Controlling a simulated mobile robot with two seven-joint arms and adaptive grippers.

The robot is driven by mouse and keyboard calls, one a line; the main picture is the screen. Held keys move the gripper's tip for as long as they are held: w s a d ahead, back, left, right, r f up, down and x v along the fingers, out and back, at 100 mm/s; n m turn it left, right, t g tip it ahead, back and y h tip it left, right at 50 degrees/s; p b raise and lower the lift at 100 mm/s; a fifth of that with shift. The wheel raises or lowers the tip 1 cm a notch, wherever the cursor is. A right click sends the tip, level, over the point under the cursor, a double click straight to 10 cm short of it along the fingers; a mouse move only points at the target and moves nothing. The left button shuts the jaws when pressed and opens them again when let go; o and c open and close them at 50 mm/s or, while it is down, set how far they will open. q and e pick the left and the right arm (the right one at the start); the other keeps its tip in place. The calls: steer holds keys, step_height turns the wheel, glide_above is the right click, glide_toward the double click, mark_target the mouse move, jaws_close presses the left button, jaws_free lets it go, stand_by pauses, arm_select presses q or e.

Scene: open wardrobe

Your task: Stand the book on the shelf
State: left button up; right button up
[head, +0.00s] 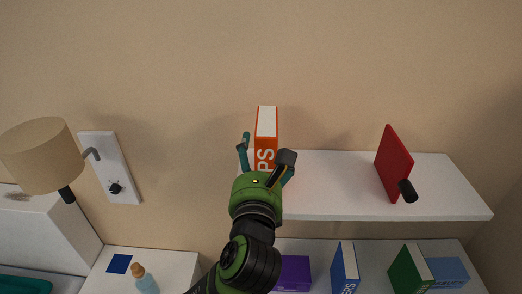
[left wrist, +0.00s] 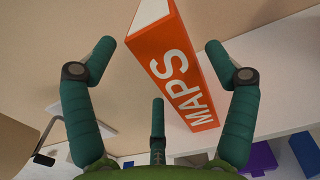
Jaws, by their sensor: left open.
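The orange book (head: 265,122) with white "MAPS" lettering stands upright at the left end of the white shelf (head: 340,205). In the left wrist view the book (left wrist: 178,65) shows its lettered orange side and white page edges, and its lower end meets the shelf (left wrist: 265,95). My left gripper (head: 266,150) is in front of the book and hides its lower part in the head view. In the left wrist view the gripper (left wrist: 160,45) is open, with its fingers spread to either side of the book and apart from it. My right gripper is out of view.
A red upright panel (head: 393,165) with a black knob stands on the shelf at right; the shelf between is clear. Below are a purple box (head: 294,272), blue book (head: 344,268), green book (head: 408,272) and light-blue box (head: 447,271). A lamp (head: 42,152) stands left.

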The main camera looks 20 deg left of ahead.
arm_select(q)
steer(key=v, duration=0.4)
steer(key=shift+s+d+f+b, duration=0.1)
steer(key=shift+s+b, duration=0.1)
steer(key=shift+b, duration=0.15)
steer(key=p+v, duration=0.2)
steer(key=p, duration=0.1)
steer(key=shift+w, duration=0.15)
